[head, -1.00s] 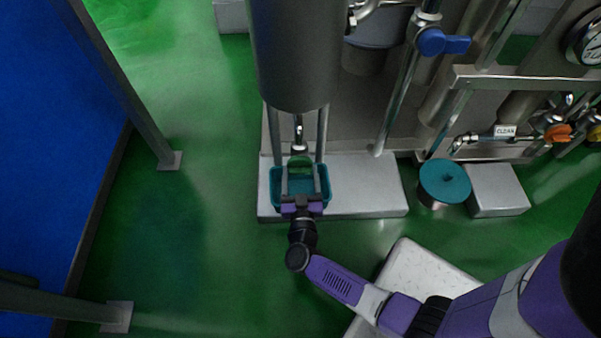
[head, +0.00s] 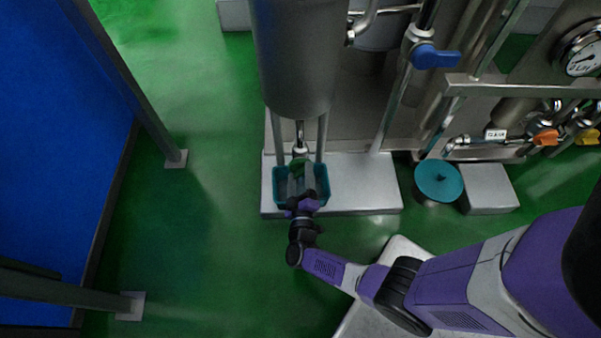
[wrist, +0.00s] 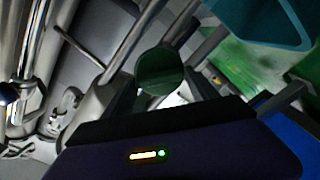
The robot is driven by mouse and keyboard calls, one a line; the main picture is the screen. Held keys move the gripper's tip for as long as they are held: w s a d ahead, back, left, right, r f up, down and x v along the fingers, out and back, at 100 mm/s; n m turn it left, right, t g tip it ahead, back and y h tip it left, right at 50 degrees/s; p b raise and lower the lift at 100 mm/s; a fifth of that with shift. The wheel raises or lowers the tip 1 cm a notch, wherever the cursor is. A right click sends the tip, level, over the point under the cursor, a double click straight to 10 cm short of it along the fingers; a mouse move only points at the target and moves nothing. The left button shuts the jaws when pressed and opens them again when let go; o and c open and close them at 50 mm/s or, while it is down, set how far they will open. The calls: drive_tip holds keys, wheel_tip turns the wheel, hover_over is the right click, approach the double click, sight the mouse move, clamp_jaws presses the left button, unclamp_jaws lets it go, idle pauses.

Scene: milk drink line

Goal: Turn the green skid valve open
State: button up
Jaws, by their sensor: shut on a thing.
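The green valve handle (head: 297,167) sits below the large steel tank, at the lower end of its outlet pipe. In the wrist view the green handle (wrist: 160,71) is a dark rounded knob between the fingers. My gripper (head: 300,172) is shut on it, above a teal bin (head: 322,199). The fingers hide part of the handle in the head view, and the valve body behind it is hard to make out.
The steel tank (head: 297,60) hangs over the handle, with support legs on both sides. A blue valve handle (head: 436,57) is to the upper right. A teal-lidded pot (head: 439,181) stands to the right. Green floor (head: 200,240) is open at left.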

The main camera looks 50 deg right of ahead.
drive_tip(key=n+p, duration=0.1)
drive_tip(key=n, duration=0.2)
drive_tip(key=shift+n, duration=0.4)
drive_tip(key=shift+f+n+p, duration=0.2)
drive_tip(key=shift+n+p, duration=0.1)
drive_tip(key=shift+n, duration=1.5)
drive_tip(key=o, duration=1.2)
drive_tip(key=shift+o, duration=0.2)
drive_tip(key=p+v, duration=0.1)
drive_tip(key=v, duration=0.6)
drive_tip(key=shift+s+a, duration=0.25)
drive_tip(key=shift+a, duration=0.1)
